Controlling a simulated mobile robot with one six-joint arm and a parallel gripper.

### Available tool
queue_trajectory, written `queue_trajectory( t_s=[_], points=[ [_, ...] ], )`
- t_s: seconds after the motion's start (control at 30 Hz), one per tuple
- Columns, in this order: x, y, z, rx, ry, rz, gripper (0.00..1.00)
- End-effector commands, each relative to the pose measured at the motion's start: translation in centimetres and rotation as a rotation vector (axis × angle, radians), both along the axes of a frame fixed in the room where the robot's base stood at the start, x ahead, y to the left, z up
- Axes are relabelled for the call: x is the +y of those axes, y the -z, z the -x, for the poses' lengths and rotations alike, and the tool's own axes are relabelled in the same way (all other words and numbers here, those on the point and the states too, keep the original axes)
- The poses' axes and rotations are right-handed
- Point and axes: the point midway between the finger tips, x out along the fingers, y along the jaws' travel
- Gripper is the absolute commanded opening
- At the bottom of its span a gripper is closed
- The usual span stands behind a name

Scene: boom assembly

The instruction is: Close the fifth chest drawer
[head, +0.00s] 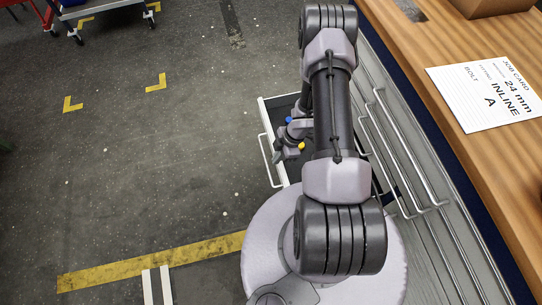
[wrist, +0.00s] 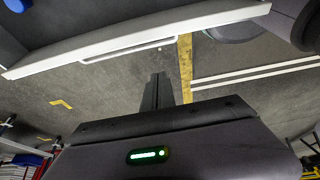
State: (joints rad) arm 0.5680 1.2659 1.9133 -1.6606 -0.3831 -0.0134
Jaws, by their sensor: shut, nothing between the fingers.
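The chest (head: 400,150) runs along the right of the head view, with long bar handles on its grey fronts. One drawer (head: 266,115) stands pulled out to the left, its pale front and bar handle (head: 267,160) facing the open floor. I cannot count which drawer it is. In the wrist view, its front (wrist: 140,38) and handle (wrist: 130,49) cross the top. My gripper (head: 278,156) is at the drawer beneath my arm, partly hidden. In the wrist view, its fingers (wrist: 157,78) are together and empty, appearing just below the front's edge; contact is unclear.
A wooden worktop (head: 450,60) with a job card (head: 490,95) and a brown box (head: 490,5) lies above the chest. Small blue (head: 289,120) and yellow (head: 301,146) spots show by the gripper. The floor left is clear, with yellow markings (head: 150,262). A cart (head: 100,8) stands far left.

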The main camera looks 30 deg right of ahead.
Motion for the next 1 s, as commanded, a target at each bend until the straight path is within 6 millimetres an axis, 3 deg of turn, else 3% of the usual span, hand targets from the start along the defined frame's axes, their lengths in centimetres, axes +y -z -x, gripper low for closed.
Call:
queue_trajectory(
  t_s=[0.27,0.6,0.7,0.8,1.0],
  points=[
    [1.0,3.1,-0.3,0.001,0.0,0.001,0.0],
    [3.3,10.2,-0.9,0.002,0.001,0.003,0.0],
    [0.9,9.6,-0.4,-0.001,0.005,0.005,0.0],
    [-0.3,9.5,0.0,0.0,0.006,0.003,0.0],
    [-0.7,9.2,0.2,0.001,0.002,0.003,0.0]
  ],
)
